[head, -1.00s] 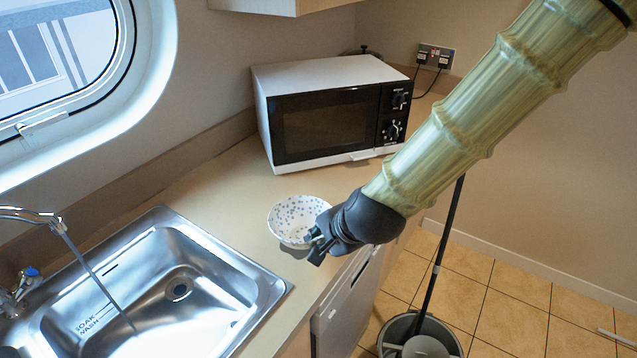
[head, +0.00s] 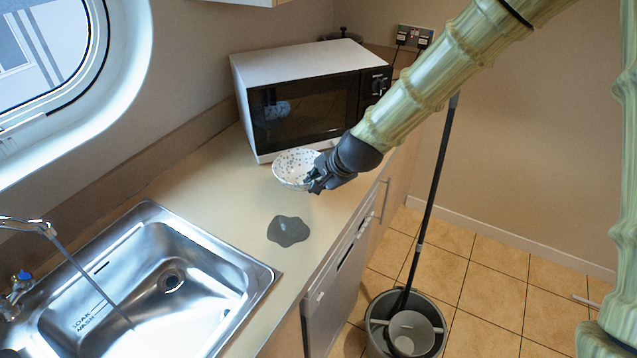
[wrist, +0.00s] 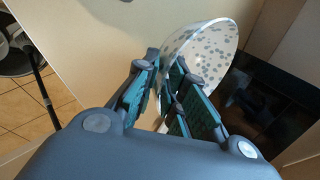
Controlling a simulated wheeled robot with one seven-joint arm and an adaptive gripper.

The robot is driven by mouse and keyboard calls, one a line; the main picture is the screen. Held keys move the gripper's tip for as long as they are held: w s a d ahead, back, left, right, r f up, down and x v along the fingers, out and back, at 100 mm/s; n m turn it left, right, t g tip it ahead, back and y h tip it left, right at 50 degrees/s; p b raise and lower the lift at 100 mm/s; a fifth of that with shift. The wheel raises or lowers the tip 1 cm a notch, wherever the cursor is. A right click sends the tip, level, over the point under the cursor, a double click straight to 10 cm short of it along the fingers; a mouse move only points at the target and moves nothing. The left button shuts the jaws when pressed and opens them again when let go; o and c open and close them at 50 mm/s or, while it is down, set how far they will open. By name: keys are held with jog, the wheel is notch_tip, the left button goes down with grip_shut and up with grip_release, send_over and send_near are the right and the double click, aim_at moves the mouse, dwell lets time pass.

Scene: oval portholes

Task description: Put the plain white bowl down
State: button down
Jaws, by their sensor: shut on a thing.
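A white bowl with blue-grey speckles (head: 292,168) is in front of the microwave in the head view; it is not plain. My gripper (head: 314,178) is shut on its near right rim. In the wrist view the fingers (wrist: 168,82) pinch the wall of the bowl (wrist: 212,50), which looks tilted there. The bowl seems to be held above the counter (head: 215,190), but its exact height cannot be told. No other bowl shows.
A dark grey puddle (head: 288,230) lies on the counter between bowl and sink (head: 150,285). The microwave (head: 310,95) stands close behind the bowl. A bucket with a mop (head: 405,325) stands on the tiled floor. Counter left of the puddle is clear.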

jog(key=shift+w+d+f, duration=0.1)
jog(key=shift+w+f, duration=0.1)
jog(key=shift+w, duration=0.6)
jog(key=shift+w+f, duration=0.15)
jog(key=shift+f, duration=0.1)
jog(key=shift+s+f+p, duration=0.2)
jog(key=shift+f+p, duration=0.3)
jog(key=shift+f, duration=1)
jog(key=shift+f, duration=0.15)
jog(key=c, duration=1.5)
grip_release()
jog(key=shift+r, duration=0.25)
